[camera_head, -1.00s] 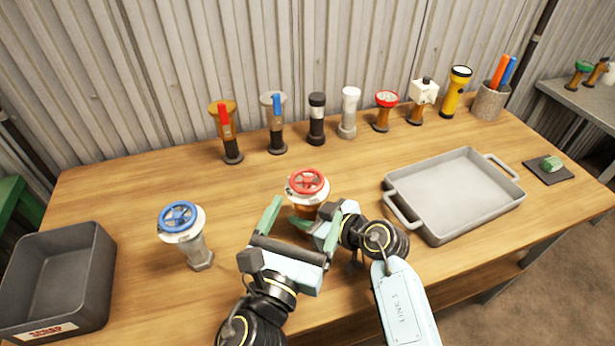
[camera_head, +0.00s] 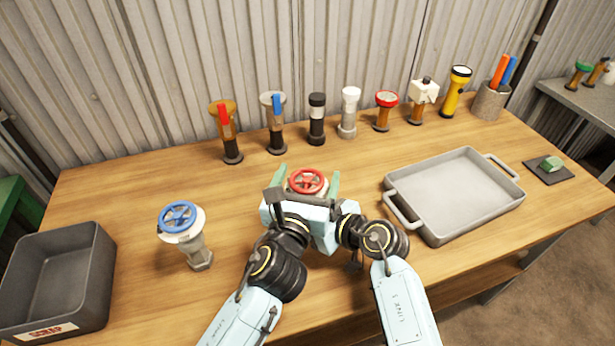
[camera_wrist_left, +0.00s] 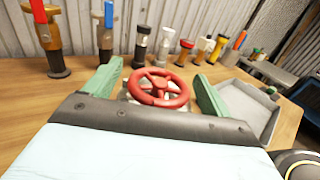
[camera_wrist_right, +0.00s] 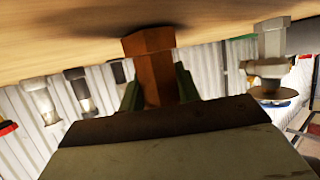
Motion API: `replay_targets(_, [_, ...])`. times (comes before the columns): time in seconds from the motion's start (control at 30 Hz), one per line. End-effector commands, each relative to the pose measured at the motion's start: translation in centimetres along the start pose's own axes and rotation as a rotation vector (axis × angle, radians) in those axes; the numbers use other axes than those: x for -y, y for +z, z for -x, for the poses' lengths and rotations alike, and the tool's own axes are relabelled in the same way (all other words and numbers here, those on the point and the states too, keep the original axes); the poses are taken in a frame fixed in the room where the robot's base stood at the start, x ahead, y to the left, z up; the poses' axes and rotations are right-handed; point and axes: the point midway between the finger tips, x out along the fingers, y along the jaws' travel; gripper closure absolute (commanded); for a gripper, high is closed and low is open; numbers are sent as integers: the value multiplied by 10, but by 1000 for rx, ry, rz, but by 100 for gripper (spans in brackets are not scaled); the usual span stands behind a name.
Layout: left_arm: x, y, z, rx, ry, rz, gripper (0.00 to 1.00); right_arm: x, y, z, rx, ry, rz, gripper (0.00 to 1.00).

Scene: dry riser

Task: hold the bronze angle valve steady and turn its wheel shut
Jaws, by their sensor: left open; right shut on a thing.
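The bronze angle valve stands near the middle of the table with its red wheel (camera_head: 307,181) on top. Its brown body (camera_wrist_right: 157,60) shows in the right wrist view between the fingers of my right gripper (camera_wrist_right: 158,88), which is shut on it. My left gripper (camera_head: 308,182) is open, with one green finger on each side of the red wheel. In the left wrist view the wheel (camera_wrist_left: 159,87) sits between the two spread fingers and looks clear of them. In the head view my left gripper hides the valve's body.
A grey valve with a blue wheel (camera_head: 178,217) stands left of my arms. A dark scrap bin (camera_head: 92,285) is at far left and a grey tray (camera_head: 402,213) at right. Several valves and a yellow flashlight (camera_head: 455,92) line the back. The table between that row and my grippers is clear.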

Motion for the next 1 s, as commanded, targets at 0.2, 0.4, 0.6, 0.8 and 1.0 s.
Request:
replay_targets(0.2, [0, 0, -4, 0, -1, 0, 17, 0, -2, 0, -5, 1, 1, 100])
replay_targets(0.4, [0, 0, -3, 0, 0, 0, 29, 0, -2, 0, -5, 1, 1, 100])
replay_targets(0.6, [0, 0, -3, 0, 0, 0, 55, 0, -2, 0, -5, 1, 1, 100])
replay_targets(0.8, [0, 0, -3, 1, -7, -1, 62, 0, -2, 0, -5, 1, 1, 100])
replay_targets(1.0, [0, 2, -4, 8, -65, -5, 62, 0, -2, 0, -5, 1, 0, 100])
